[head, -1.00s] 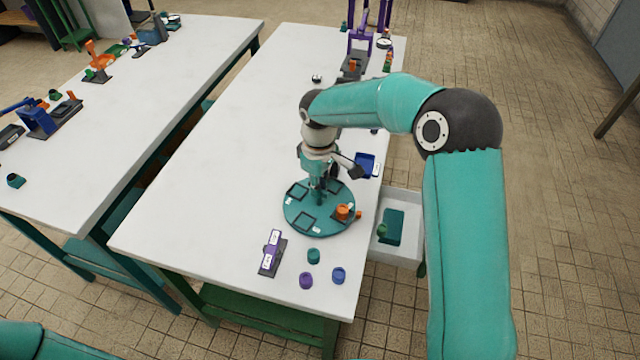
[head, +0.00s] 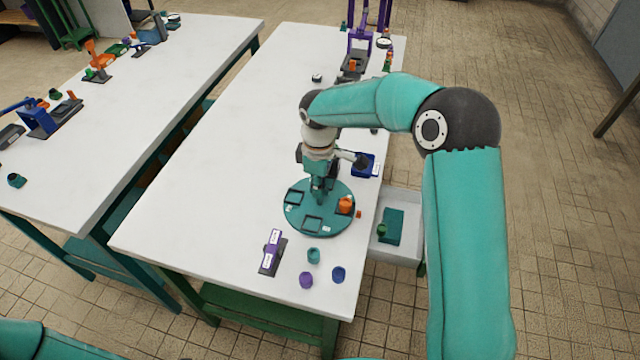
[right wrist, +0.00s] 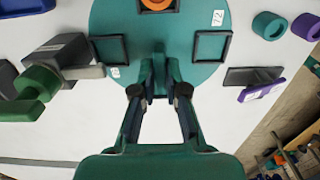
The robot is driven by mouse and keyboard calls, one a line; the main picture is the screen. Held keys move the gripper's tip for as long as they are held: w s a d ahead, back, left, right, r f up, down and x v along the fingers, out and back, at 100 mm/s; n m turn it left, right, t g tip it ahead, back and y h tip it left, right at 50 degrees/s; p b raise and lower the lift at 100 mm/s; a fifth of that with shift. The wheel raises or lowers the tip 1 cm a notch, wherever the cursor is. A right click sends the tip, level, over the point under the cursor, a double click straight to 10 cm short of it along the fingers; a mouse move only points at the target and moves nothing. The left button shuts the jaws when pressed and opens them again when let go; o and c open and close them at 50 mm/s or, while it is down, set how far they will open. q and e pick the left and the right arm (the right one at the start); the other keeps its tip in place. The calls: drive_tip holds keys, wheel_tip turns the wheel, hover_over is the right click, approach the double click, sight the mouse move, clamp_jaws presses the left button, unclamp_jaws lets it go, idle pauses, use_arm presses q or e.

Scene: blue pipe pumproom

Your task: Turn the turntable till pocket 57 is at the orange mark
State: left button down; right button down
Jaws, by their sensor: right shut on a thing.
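The round teal turntable (head: 338,222) lies on the white bench, with dark square pockets and small white labels. An orange round piece (head: 345,204) sits on its right side. The small orange mark (head: 359,214) is on the bench just off the disc's right edge, slightly below that piece in the picture. In the right wrist view one label (right wrist: 217,18) seems to read 72; the others are too small to read. My right gripper (head: 318,196) is shut at the middle of the turntable; its fingers (right wrist: 159,75) hide most of what they hold. My left gripper is not in view.
A purple label stand (head: 272,250) and teal (head: 314,256), purple (head: 306,280) and blue (head: 338,275) rings stand near the front edge. A white tray (head: 408,199) adjoins the right side. The bench's left part is clear.

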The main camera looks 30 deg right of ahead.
drive_tip(key=shift+d, duration=0.15)
drive_tip(key=c, duration=1.2)
unclamp_jaws()
drive_tip(key=shift+s, duration=0.1)
drive_tip(key=shift+r, duration=0.15)
wheel_tip(320, 180, up, 12)
drive_tip(key=shift+f, duration=0.2)
